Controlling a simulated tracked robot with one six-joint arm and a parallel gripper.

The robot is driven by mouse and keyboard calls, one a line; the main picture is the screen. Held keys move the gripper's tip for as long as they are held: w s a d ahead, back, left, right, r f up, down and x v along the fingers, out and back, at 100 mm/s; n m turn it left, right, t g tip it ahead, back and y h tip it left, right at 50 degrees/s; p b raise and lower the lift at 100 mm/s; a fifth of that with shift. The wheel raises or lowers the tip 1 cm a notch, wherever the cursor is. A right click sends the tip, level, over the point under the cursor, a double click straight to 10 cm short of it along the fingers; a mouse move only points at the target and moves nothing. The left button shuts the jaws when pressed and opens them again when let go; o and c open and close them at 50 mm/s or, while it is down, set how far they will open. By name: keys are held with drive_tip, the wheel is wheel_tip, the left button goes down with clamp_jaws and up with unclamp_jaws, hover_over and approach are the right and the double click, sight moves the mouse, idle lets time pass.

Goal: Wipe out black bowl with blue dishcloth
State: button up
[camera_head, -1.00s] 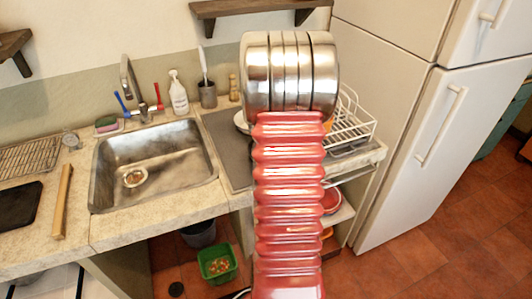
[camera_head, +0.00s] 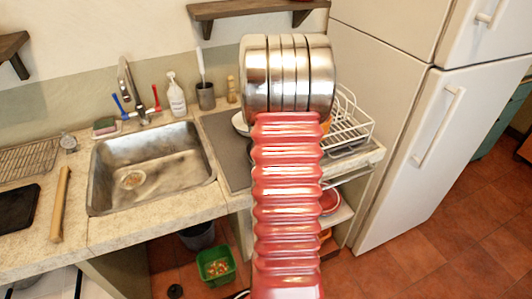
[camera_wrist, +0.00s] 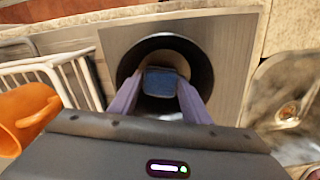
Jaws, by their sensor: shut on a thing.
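In the wrist view the black bowl (camera_wrist: 203,62) sits on a grey drainboard, its dark round wall showing around a paler centre. My gripper (camera_wrist: 161,88) is above the bowl, its two purple fingers reaching over the opening. It is shut on the blue dishcloth (camera_wrist: 162,82), a small folded blue piece between the fingertips. The cloth lies within the bowl's outline; whether it touches the inside cannot be told. In the head view my arm hides the gripper, the cloth and most of the bowl area.
A white dish rack (camera_head: 350,125) and an orange jug (camera_wrist: 22,118) stand beside the bowl. The steel sink (camera_head: 150,165) is on its other side. A soap bottle (camera_head: 176,95) and a grey cup (camera_head: 206,96) stand behind. A fridge (camera_head: 415,150) stands to the right.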

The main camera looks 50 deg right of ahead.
drive_tip(key=shift+w, duration=0.3)
drive_tip(key=shift+w+a+f, duration=0.1)
drive_tip(key=shift+w+a, duration=0.05)
idle(0.5)
drive_tip(key=shift+a, duration=0.3)
drive_tip(key=shift+a, duration=0.2)
idle(0.6)
drive_tip(key=shift+s, duration=0.4)
idle(0.4)
drive_tip(key=shift+s+d, duration=0.15)
drive_tip(key=shift+s, duration=0.05)
drive_tip(key=shift+d, duration=0.3)
idle(0.6)
drive_tip(key=shift+w+d, duration=0.15)
drive_tip(key=shift+d, duration=0.05)
drive_tip(key=shift+w, duration=0.25)
idle(0.4)
